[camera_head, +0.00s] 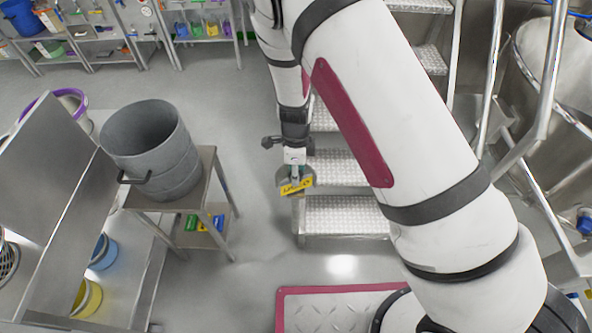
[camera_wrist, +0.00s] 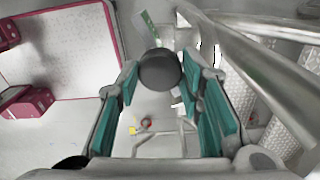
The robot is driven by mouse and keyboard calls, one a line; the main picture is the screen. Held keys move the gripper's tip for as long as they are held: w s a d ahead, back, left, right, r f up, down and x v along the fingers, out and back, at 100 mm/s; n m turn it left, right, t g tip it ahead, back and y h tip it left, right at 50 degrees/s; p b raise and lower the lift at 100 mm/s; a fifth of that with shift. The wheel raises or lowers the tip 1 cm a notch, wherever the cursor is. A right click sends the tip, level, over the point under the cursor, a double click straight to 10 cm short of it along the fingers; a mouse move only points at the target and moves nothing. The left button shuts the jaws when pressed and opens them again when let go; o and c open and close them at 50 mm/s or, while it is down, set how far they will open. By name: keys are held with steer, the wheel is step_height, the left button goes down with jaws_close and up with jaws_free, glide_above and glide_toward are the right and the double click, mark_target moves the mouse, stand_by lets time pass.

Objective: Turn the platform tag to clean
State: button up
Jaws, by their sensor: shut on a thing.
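The platform tag (camera_head: 296,187) shows in the head view as a small grey piece with a yellow label, beside the metal steps. Its lettering is too small to read. My gripper (camera_head: 295,172) is right at it, pointing down. In the wrist view my gripper (camera_wrist: 160,82) has its teal-padded fingers on both sides of a round dark grey knob (camera_wrist: 160,69) and is shut on it. A green strip (camera_wrist: 150,28) sticks out beyond the knob, with a pale piece beside it. The knob hides the middle of the tag.
Metal steps (camera_head: 345,214) with handrails (camera_head: 549,95) stand close to the tag. A grey bucket (camera_head: 151,150) is on a small steel table at the left. A red-edged floor plate (camera_head: 335,309) lies in front. The floor between table and steps is clear.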

steer(key=n, duration=0.4)
steer(key=shift+d+n, duration=0.1)
steer(key=shift+n, duration=0.2)
steer(key=n, duration=0.3)
steer(key=shift+n, duration=0.3)
steer(key=n, duration=0.4)
steer(key=shift+w+n, duration=0.1)
steer(key=shift+n, duration=0.2)
steer(key=n+b, duration=0.1)
steer(key=n, duration=0.2)
steer(key=shift+n, duration=0.3)
steer(key=n, duration=0.4)
steer(key=shift+n+b, duration=0.3)
steer(key=n, duration=0.3)
steer(key=shift+f+n+b, duration=0.1)
steer(key=shift+n+b, duration=0.2)
steer(key=shift+b, duration=0.1)
steer(key=n, duration=0.3)
steer(key=shift+b, duration=0.4)
steer(key=shift+a+n+b, duration=0.2)
steer(key=shift+n+b, duration=0.2)
steer(key=shift+n, duration=1.5)
